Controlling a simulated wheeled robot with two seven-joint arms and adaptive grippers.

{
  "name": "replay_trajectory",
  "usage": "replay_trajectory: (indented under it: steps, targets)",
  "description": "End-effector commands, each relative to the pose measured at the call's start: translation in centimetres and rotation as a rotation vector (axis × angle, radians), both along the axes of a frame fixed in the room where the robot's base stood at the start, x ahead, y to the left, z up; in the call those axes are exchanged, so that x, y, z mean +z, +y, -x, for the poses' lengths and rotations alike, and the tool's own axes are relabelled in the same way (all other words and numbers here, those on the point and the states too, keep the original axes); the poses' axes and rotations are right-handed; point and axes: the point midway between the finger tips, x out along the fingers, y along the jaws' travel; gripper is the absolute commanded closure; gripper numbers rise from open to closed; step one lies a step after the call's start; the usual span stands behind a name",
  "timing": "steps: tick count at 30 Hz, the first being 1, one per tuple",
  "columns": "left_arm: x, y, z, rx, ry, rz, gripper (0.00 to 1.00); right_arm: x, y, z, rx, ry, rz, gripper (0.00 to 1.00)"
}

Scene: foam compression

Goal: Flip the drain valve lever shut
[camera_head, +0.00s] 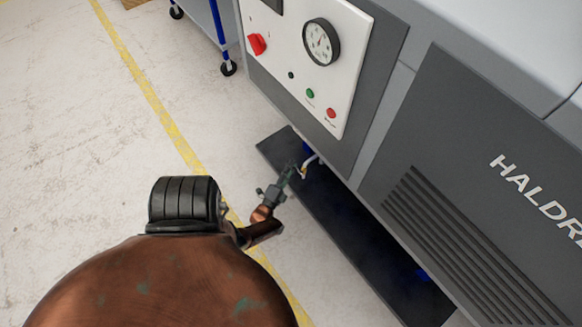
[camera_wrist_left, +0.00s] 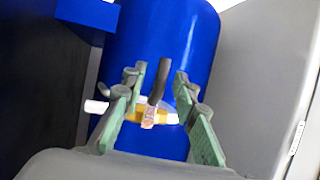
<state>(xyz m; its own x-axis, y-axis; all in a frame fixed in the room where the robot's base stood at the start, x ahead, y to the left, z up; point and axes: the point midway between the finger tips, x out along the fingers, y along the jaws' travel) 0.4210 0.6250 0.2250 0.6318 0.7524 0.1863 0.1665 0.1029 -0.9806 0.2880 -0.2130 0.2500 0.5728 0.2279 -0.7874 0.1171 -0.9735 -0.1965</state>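The drain valve (camera_wrist_left: 148,114) has a brass-coloured body on a short pale pipe, in front of a blue tank (camera_wrist_left: 175,40) in the left wrist view. Its dark grey lever (camera_wrist_left: 161,80) points up in that picture. My left gripper (camera_wrist_left: 157,88) is open, with its green-padded fingers apart on either side of the lever. I see a gap on both sides and no clear contact. In the head view my left gripper (camera_head: 288,177) is low at the machine's lower edge, beside the pale valve pipe (camera_head: 309,161). The lever cannot be made out there. My right gripper is not in view.
The grey machine (camera_head: 400,130) overhangs the valve, with a white panel (camera_head: 285,50) carrying a gauge (camera_head: 321,42) and a red knob (camera_head: 257,44). A dark base plate (camera_head: 345,230) lies below. A blue-legged cart (camera_head: 222,35) stands behind. The floor at left is clear.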

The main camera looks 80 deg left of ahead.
Motion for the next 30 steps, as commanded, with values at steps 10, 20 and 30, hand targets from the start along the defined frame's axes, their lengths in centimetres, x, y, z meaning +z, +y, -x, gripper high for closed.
replay_trajectory:
  steps: [10,20,30]
  targets:
    - [-1.2,-4.3,3.7,0.001,0.003,0.004,0.73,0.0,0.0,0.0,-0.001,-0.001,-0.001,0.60]
    - [-2.2,-8.3,7.0,0.001,0.003,0.002,0.73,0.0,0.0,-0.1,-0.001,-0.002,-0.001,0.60]
    - [-2.3,-9.0,7.6,0.000,0.001,0.000,0.73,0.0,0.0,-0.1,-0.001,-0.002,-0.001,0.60]
